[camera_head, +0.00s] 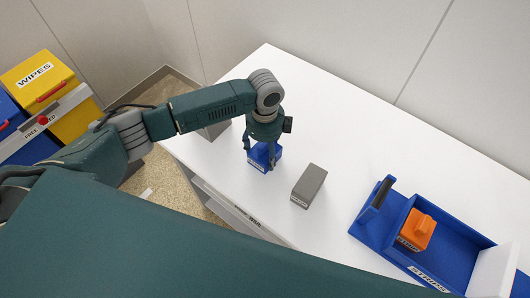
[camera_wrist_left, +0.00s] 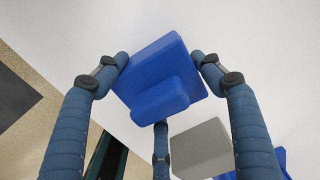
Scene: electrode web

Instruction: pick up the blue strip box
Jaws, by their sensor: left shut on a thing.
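The blue strip box (camera_head: 262,158) is on or just above the white table (camera_head: 345,95), near its front edge; I cannot tell whether it touches the surface. It has a raised blue handle on top, seen in the left wrist view (camera_wrist_left: 160,101). My left gripper (camera_head: 262,146) comes down on it from above. In the left wrist view, the fingers of the gripper (camera_wrist_left: 162,90) are around the box, two at its sides and one at the handle side. The gripper is shut on the box and hides part of it in the head view. My right gripper is not in view.
A grey box (camera_head: 308,187) stands close to the right of the blue box, and another grey box (camera_head: 213,128) is behind my arm. A blue tray (camera_head: 455,247) labelled STRIPS holds an orange box (camera_head: 416,230) at the right. Yellow (camera_head: 42,82) and blue bins stand at the left.

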